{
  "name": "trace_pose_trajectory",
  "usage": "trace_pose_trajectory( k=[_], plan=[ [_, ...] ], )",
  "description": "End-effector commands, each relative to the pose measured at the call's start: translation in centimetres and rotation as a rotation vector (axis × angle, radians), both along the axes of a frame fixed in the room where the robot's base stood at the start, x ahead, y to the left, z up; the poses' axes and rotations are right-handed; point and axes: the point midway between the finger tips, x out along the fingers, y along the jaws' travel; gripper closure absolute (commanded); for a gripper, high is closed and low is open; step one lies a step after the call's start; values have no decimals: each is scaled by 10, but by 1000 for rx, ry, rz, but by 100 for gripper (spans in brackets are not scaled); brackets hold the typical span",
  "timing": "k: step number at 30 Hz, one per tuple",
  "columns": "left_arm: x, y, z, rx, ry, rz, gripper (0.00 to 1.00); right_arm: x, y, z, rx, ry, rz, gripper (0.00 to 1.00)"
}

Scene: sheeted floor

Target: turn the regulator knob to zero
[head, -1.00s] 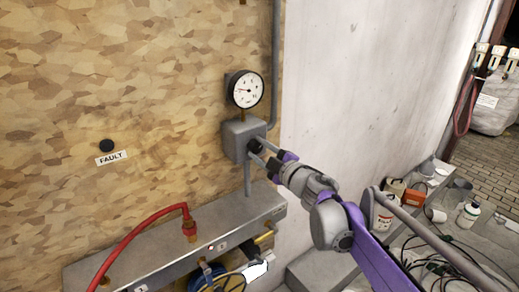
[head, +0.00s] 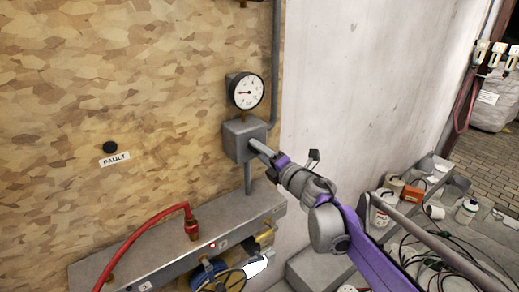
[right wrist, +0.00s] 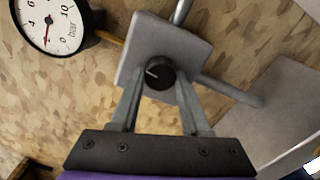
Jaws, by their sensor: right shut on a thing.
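The regulator is a grey box (head: 243,139) on the wall panel, with a round pressure gauge (head: 246,91) above it. Its black knob (right wrist: 159,73) has a white pointer line and sits on the box's front face in the right wrist view. My right gripper (head: 256,143) is shut on the knob, with one finger on each side. In the head view the fingers hide the knob. The gauge also shows in the right wrist view (right wrist: 50,22), marked bar; its needle points left in the head view. My left gripper is out of view.
A grey ledge (head: 160,258) with a red hose (head: 150,222) and a handwheel (head: 222,281) lies below. A FAULT label (head: 115,159) and black button (head: 110,147) are at left. A grey pipe (head: 276,65) runs beside the gauge.

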Motion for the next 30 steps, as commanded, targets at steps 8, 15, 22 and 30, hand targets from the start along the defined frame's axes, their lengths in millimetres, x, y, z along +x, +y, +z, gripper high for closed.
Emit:
trace_pose_trajectory(
  k=[8, 15, 22, 30],
  plan=[
    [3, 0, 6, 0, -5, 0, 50, 0, 0, 0, -88, -65, 0, 100],
    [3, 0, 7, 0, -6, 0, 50, 0, 0, 0, -112, -82, 0, 100],
    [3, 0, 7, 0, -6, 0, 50, 0, 0, 0, -114, -83, 0, 100],
    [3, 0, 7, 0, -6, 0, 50, 0, 0, 0, -113, -82, 0, 27]
  ],
)
